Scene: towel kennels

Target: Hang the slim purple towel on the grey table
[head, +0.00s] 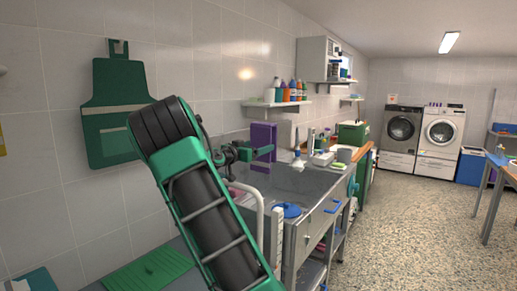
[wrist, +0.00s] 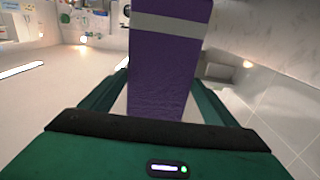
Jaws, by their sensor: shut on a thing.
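The purple towel (head: 264,139) is a slim upright strip in the head view, above the back of the grey sink counter. In the wrist view the towel (wrist: 158,75) runs between my fingers and has a pale grey band near the top of the picture. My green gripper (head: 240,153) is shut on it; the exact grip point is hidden. A grey-topped counter (head: 318,181) lies below and to the right of the towel. Another table (head: 489,190) with grey legs is cut off at the right edge. I cannot tell which one is the grey table.
A green apron (head: 112,110) hangs on the left wall. A shelf with bottles (head: 277,103) is above the counter. Several small items and a green box (head: 352,133) crowd the counter's far end. Washing machines (head: 402,138) stand at the back. The speckled floor (head: 420,235) at right is clear.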

